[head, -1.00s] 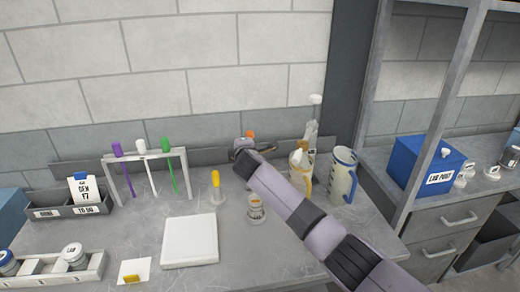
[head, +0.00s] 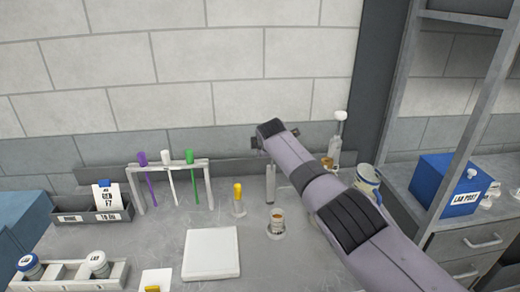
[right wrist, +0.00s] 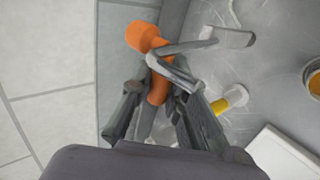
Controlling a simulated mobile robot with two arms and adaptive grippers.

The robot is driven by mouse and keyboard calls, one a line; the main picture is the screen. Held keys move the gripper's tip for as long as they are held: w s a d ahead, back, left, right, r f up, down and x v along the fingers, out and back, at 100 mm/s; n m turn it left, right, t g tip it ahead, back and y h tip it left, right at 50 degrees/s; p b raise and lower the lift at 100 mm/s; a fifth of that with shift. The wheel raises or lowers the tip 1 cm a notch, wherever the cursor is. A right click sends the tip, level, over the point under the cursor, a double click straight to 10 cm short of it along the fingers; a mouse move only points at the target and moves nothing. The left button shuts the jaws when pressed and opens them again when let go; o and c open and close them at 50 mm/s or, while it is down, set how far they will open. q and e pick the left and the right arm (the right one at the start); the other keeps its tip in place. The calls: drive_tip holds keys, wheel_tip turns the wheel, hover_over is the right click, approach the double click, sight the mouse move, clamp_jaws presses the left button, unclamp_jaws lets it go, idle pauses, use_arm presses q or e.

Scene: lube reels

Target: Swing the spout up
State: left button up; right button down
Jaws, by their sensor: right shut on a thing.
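An orange part (right wrist: 157,88) with a round knob end runs between the fingers of my right gripper (right wrist: 157,112) in the right wrist view. A bent grey pipe (right wrist: 185,45) passes close beside it. The two seem to belong to the spout fitting, but I cannot tell exactly how they join. My right gripper is shut on the orange part. In the head view, a grey upright post (head: 270,187) stands on the bench below the end of my right arm. My right arm hides the orange part and most of the gripper there. My left gripper is in neither view.
A rack (head: 160,166) with purple, white and green sticks stands to the left. A yellow-topped holder (head: 238,200), a small open jar (head: 276,224) and a white slab (head: 211,254) are in front. Bottles (head: 366,180) stand behind my arm at right, near the shelf unit (head: 425,130).

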idle(0.3)
drive_tip(key=c, duration=1.5)
unclamp_jaws()
drive_tip(key=shift+c, duration=0.2)
drive_tip(key=shift+s+r, duration=0.5)
drive_tip(key=shift+r, duration=0.05)
drive_tip(key=v, duration=1)
drive_tip(key=shift+s, duration=0.2)
drive_tip(key=shift+r, duration=0.1)
